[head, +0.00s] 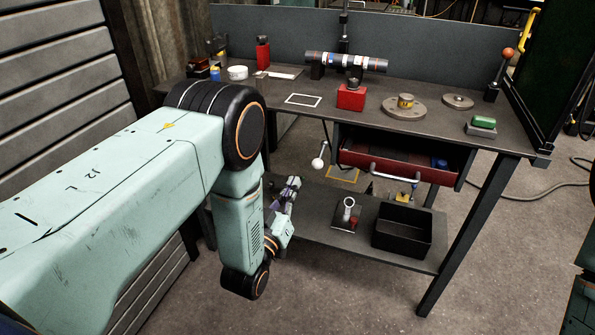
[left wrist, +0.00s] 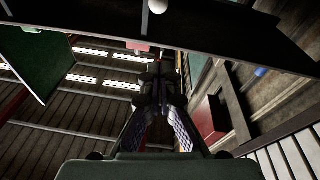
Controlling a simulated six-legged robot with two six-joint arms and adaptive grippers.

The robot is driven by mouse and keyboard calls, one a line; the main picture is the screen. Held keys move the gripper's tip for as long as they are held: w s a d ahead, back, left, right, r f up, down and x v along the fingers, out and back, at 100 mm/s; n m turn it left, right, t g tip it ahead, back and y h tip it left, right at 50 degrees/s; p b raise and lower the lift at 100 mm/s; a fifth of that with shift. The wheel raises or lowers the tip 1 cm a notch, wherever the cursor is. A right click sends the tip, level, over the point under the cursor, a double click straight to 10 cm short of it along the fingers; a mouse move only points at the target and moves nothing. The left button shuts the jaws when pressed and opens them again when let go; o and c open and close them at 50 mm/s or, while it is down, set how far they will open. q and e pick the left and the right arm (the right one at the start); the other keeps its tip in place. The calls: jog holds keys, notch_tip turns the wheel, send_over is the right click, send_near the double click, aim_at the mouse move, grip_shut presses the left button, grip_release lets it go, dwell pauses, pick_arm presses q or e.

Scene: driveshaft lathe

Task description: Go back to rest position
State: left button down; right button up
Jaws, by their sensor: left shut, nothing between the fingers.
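My left arm comes in from the left in the head view and bends down in front of the workbench (head: 440,118). My left gripper (head: 292,184) hangs at the bench's left side, just above the level of the lower shelf (head: 318,222). It is shut with nothing in it. In the left wrist view the gripper (left wrist: 163,92) points up toward the roof, its fingers together, with the dark underside of a board (left wrist: 205,40) above. My right gripper does not show.
A red drawer (head: 395,157) stands open under the top. A black bin (head: 402,231) and a small stand with a ring (head: 347,214) sit on the lower shelf. A driveshaft (head: 345,62) lies on supports on the bench. The floor (head: 520,250) at the right is mostly clear.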

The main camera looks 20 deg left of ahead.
pick_arm(q)
jog(key=shift+s+a+f, duration=0.1)
jog(key=shift+s+f, duration=0.1)
jog(key=shift+s, duration=0.25)
